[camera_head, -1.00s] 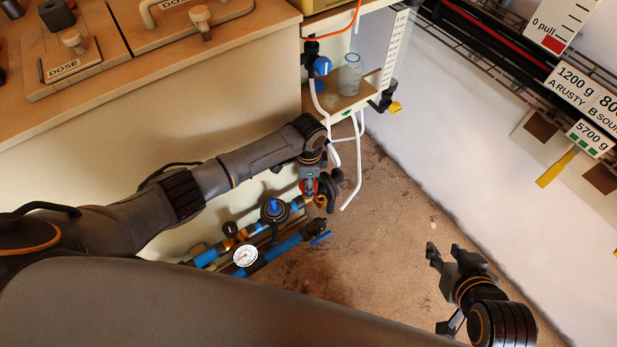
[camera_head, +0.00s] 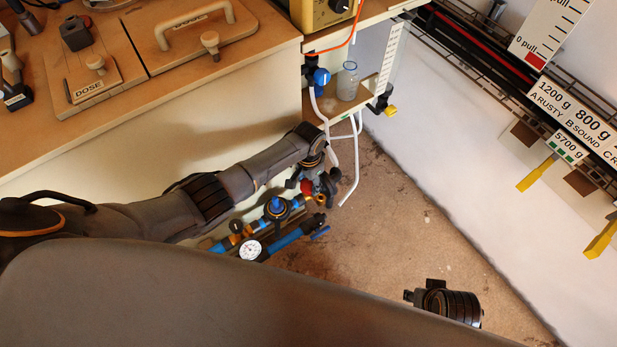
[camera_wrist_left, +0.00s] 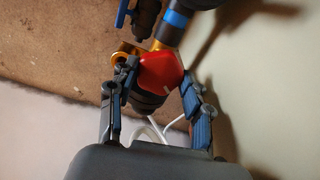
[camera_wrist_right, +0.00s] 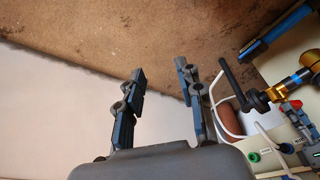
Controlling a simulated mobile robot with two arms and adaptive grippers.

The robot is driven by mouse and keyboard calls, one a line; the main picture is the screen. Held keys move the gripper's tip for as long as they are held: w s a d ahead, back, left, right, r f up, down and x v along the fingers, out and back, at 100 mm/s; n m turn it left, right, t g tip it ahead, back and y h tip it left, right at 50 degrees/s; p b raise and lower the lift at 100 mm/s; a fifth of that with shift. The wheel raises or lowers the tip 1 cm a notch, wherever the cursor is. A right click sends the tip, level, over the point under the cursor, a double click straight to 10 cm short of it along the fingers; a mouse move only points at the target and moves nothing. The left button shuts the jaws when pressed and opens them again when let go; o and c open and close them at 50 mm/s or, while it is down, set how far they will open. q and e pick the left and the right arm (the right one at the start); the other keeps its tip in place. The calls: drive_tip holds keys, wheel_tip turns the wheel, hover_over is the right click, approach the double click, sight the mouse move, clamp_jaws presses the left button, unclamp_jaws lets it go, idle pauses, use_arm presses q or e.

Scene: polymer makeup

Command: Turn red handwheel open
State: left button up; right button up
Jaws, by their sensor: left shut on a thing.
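The red handwheel (camera_wrist_left: 160,72) sits on the pipework, between the two fingers of my left gripper (camera_wrist_left: 158,82) in the left wrist view. That gripper is shut on it, one finger on each side. In the head view the left gripper (camera_head: 318,180) reaches the pipe end, and a small part of the red handwheel (camera_head: 306,187) shows beside it; the rest is hidden. My right gripper (camera_wrist_right: 160,84) is open and empty, its fingers apart over bare floor and wall in its wrist view. In the head view only my right wrist shows, at the lower right.
Blue pipes (camera_head: 285,240) with a round gauge (camera_head: 251,250) and a blue-handled valve (camera_head: 276,207) run low beside the bench. White tubes (camera_head: 352,165) hang near the left gripper. A glass vessel (camera_head: 347,82) stands on a small shelf. The brown floor (camera_head: 400,225) is clear.

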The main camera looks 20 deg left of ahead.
use_arm(q)
drive_tip(key=n+p, duration=0.3)
drive_tip(key=n, duration=0.5)
drive_tip(key=shift+d, duration=0.1)
drive_tip(key=n, duration=0.3)
drive_tip(key=shift+p, duration=0.3)
drive_tip(key=n, duration=0.2)
drive_tip(key=shift+n, duration=0.4)
drive_tip(key=n, duration=0.4)
drive_tip(key=shift+p, duration=0.3)
drive_tip(key=shift+n, duration=0.9)
use_arm(e)
drive_tip(key=s+f, duration=0.3)
drive_tip(key=f, duration=0.4)
drive_tip(key=s+d+f+g, duration=0.1)
drive_tip(key=s+f, duration=0.3)
drive_tip(key=f, duration=0.3)
drive_tip(key=shift+s+f, duration=0.15)
use_arm(q)
drive_tip(key=o, duration=1.1)
drive_tip(key=shift+o, duration=0.2)
